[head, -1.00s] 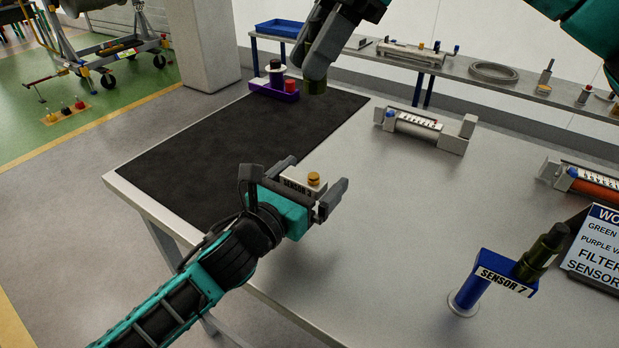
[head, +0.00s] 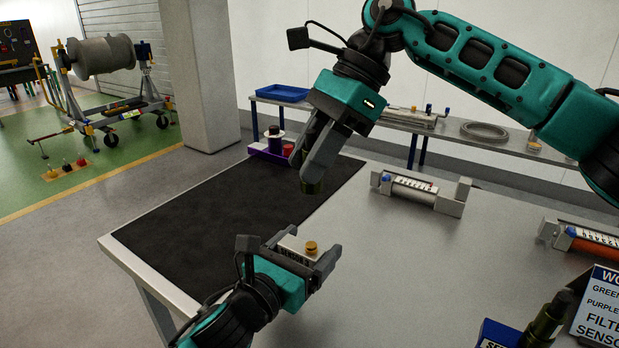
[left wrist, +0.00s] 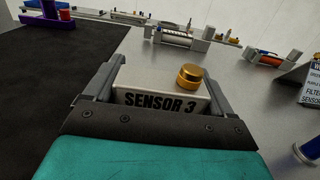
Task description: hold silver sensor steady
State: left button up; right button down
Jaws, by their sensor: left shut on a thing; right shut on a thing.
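The silver sensor (head: 296,242) is a pale block with a gold round cap. In the left wrist view the sensor (left wrist: 150,102) reads SENSOR 3, and its cap is at its right side. My left gripper (head: 292,254) is shut on it, with one finger at each side, above the table by the dark mat's edge.
A purple holder (head: 262,150) with a red part stands at the far end of the black mat (head: 220,205). A grey fixture (head: 445,200) with a white cylinder is at the back of the table. A blue holder (head: 497,334) with a dark cylinder and a sign (head: 600,300) are front right.

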send_over(311, 245)
notch_tip(311, 245, down, 5)
jog(key=shift+w+r, duration=0.1)
jog(key=shift+r, duration=0.05)
jog(key=shift+f, duration=2.55)
jog(key=shift+f, duration=0.75)
jog(key=c, duration=0.8)
grip_release()
jog(key=shift+o, duration=0.2)
jog(key=v, duration=1.2)
